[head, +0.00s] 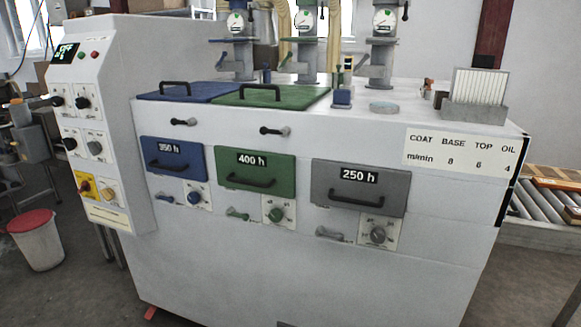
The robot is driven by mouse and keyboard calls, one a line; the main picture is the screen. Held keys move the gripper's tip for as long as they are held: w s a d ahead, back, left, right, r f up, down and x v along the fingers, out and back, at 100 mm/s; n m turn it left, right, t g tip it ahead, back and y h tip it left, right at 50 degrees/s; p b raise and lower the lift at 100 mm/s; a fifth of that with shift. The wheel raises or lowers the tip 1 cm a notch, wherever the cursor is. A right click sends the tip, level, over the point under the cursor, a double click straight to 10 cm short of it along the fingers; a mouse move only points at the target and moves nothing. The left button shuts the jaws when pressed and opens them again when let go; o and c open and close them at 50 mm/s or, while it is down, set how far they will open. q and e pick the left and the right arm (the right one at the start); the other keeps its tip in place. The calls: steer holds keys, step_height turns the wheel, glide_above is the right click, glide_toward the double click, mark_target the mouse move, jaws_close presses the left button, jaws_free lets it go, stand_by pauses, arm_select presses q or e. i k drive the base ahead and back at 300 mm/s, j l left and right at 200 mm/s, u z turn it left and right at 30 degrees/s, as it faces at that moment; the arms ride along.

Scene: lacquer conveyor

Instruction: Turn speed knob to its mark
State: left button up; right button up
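A control panel (115,75) stands at the left of the white machine. It carries black knobs, an upper left one (57,101), an upper right one (82,103) and a lower left one (70,143), plus a grey knob (95,147), each on a small white plate. The plate markings are too small to read, so I cannot tell which is the speed knob or where it points. A placard (463,153) on the machine's right reads COAT, BASE, TOP, OIL and m/min 8, 6, 4. Neither gripper shows in the head view.
The panel also has a display (65,53), a red knob on yellow (84,187) and a yellow knob (107,194). Blue (193,197), green (275,215) and grey (378,234) dials sit below the drawers. A red-lidded bin (36,240) stands at left.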

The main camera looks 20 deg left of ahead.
mark_target(81, 103)
steer(key=u, duration=1.8)
steer(key=i+j, duration=0.15)
steer(key=i+j+u, duration=0.1)
steer(key=j, duration=0.25)
